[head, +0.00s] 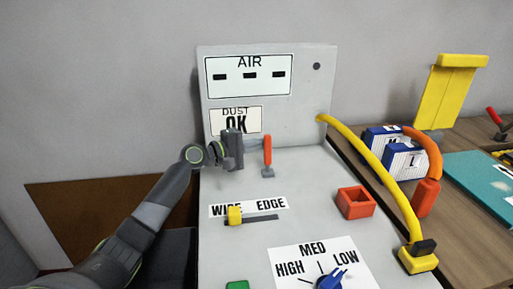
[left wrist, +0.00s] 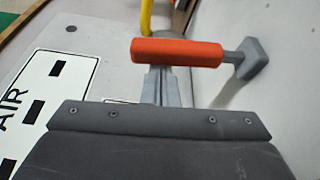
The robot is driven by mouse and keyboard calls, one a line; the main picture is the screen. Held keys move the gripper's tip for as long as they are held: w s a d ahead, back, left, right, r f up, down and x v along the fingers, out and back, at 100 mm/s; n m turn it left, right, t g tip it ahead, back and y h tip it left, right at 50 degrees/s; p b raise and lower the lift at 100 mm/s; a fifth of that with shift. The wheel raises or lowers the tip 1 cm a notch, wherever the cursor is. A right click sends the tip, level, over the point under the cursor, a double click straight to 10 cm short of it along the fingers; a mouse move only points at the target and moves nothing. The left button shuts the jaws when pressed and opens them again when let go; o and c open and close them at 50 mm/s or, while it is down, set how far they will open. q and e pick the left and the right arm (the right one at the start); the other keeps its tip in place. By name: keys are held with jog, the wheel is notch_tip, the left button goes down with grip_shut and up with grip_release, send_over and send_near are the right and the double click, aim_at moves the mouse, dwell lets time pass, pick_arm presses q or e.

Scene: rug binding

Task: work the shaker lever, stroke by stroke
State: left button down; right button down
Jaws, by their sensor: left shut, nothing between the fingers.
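The shaker lever (head: 267,150) has an orange-red handle on a grey foot and stands about upright on the grey machine (head: 310,190), below its upright panel. My left gripper (head: 254,144) reaches in from the left, with its fingertips right beside the handle. In the left wrist view the lever (left wrist: 178,52) crosses in front of the fingertips of my left gripper (left wrist: 160,80). The fingers are shut together with nothing between them. I cannot tell whether they touch the handle. My right gripper is in neither view.
A "DUST OK" sign (head: 236,120) is on the panel behind my gripper. A yellow slider (head: 235,215), a red square holder (head: 356,203) and a blue knob (head: 331,281) are nearer. A yellow hose (head: 372,160) arcs along the right side. A wooden table (head: 460,220) stands right.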

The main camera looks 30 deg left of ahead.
pick_arm(q)
jog(key=shift+s+d+m+b, duration=0.3)
jog(key=shift+s+m+b, duration=0.05)
jog(key=shift+m+b, duration=0.15)
jog(key=shift+s+d+m+b, duration=0.2)
jog(key=shift+s+m+b, duration=0.05)
jog(key=shift+m+b, duration=0.2)
jog(key=shift+s+d+m+t+h+b, duration=0.3)
jog(key=shift+s+d+m+t+b, duration=0.25)
jog(key=shift+b, duration=0.5)
jog(key=shift+s+d+r+m+h+b, duration=0.15)
jog(key=shift+s+m+h+b, duration=0.2)
jog(key=shift+m+b, duration=0.65)
jog(key=shift+s+d+b, duration=0.15)
jog(key=shift+s+b, duration=0.1)
jog(key=shift+b, duration=0.2)
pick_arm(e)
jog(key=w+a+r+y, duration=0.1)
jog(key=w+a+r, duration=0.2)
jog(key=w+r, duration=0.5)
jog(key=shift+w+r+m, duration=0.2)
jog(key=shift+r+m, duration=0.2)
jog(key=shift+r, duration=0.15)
